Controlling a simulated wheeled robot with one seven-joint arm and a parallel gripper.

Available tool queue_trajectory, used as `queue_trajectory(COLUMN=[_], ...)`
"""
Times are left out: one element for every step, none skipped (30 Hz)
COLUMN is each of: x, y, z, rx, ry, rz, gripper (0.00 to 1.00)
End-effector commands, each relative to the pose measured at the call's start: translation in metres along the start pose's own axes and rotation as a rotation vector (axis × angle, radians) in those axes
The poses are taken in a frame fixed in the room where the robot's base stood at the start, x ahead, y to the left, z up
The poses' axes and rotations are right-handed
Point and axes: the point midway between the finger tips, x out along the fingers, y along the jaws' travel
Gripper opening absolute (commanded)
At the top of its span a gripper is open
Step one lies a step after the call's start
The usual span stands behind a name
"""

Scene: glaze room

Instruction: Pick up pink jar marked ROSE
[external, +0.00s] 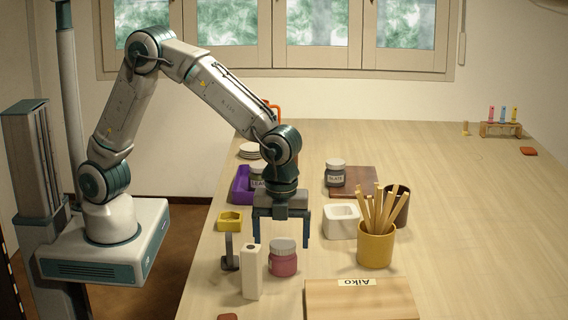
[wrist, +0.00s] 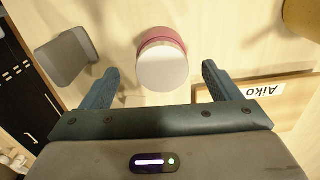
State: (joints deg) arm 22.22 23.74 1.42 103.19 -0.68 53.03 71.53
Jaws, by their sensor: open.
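The pink jar (external: 283,259) with a pale grey lid stands upright on the table, in front of my gripper in the external view. Its label is too small to read. My gripper (external: 282,241) points down above the table, open and empty, a little behind the jar in the picture. In the wrist view the jar (wrist: 162,60) shows from above, its lid beyond and between the open fingertips (wrist: 160,80), not touching them.
A white block (external: 251,272) and a dark grey stand (external: 230,252) are just left of the jar. A wooden board (external: 358,302) marked Aiko lies at its right front. A yellow cup (external: 377,247) of sticks and a white square pot (external: 341,222) stand right.

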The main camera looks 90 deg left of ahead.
Motion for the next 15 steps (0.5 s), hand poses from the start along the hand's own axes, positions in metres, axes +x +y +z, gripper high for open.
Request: queue_trajectory(x=[0.005,0.009,0.015,0.019,0.023,0.03,0.034,0.038,0.042,0.044,0.045,0.046,0.047,0.047,0.047], y=[0.0,0.0,-0.001,-0.001,-0.002,-0.002,-0.002,-0.002,-0.002,-0.002,-0.002,-0.002,-0.002,-0.003,-0.003], z=[0.001,0.001,0.001,0.001,0.002,0.002,0.002,0.002,0.002,0.002,0.002,0.002,0.002,0.002,0.002], rx=[0.0,0.001,0.001,0.001,0.001,0.0,0.001,0.001,0.001,0.001,0.001,0.002,0.002,0.001,0.001], ry=[-0.002,-0.002,-0.002,-0.002,-0.002,-0.002,-0.002,-0.001,-0.001,-0.001,-0.001,0.0,0.0,0.0,0.0], rz=[0.005,0.005,0.006,0.005,0.006,0.005,0.005,0.004,0.004,0.004,0.003,0.001,0.001,0.0,0.0], gripper=[0.84,0.84,0.84,0.84,0.84,0.84,0.84,0.84,0.84,0.84,0.84,0.84,0.84,0.84,0.84])
